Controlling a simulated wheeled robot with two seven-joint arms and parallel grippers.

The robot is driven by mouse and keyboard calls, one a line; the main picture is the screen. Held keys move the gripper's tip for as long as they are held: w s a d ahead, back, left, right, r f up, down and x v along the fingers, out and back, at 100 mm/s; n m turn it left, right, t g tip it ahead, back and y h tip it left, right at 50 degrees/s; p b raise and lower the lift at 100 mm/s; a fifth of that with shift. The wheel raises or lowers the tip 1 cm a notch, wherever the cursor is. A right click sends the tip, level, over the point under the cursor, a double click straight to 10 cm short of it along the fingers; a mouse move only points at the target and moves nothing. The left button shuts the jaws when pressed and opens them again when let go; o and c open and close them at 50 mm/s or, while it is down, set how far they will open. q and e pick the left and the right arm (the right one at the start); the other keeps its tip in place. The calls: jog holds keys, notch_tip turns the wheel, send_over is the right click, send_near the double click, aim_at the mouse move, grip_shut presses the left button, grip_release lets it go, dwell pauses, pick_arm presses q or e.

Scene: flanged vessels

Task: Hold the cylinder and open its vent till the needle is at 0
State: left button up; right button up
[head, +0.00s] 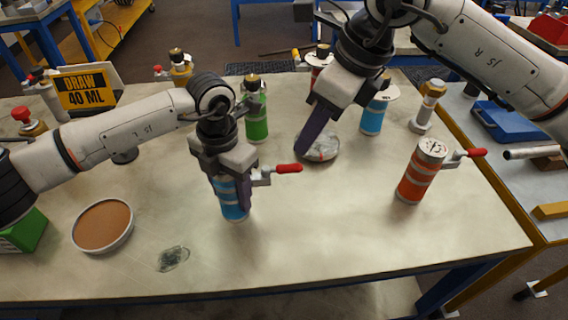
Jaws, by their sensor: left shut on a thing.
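My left gripper (230,185) is shut on a blue cylinder with pale bands (235,212), which stands upright at the table's middle. A side valve with a red lever (288,169) sticks out to the right of it. The cylinder's top is hidden by the gripper, and I see no gauge needle on it. My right gripper (308,140), with purple fingers, points down at a round grey dish (325,155), apart from the held cylinder and its lever. Whether its fingers are open cannot be told. An orange banded cylinder (415,178) with a similar red lever stands at right.
A green cylinder (257,122) and another blue cylinder (373,118) stand behind. A brass-topped fitting (427,105) is at back right. A cork-coloured disc (102,224) lies at front left. A yellow sign (83,92) reads "DRAW 40 ML". The front middle is clear except for a dark stain.

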aim_at(292, 166)
jog(key=shift+o, duration=0.5)
jog(key=f+n, duration=0.2)
jog(key=f, duration=0.1)
jog(key=w+a+f+n+y, duration=0.1)
jog(key=f+n, duration=0.2)
jog(key=a+f+n, duration=0.1)
jog(key=f+n, duration=0.1)
jog(key=f, duration=0.1)
jog(key=shift+w+a+n, duration=0.15)
jog(key=shift+w+n, duration=0.15)
jog(key=shift+w, duration=0.05)
grip_shut()
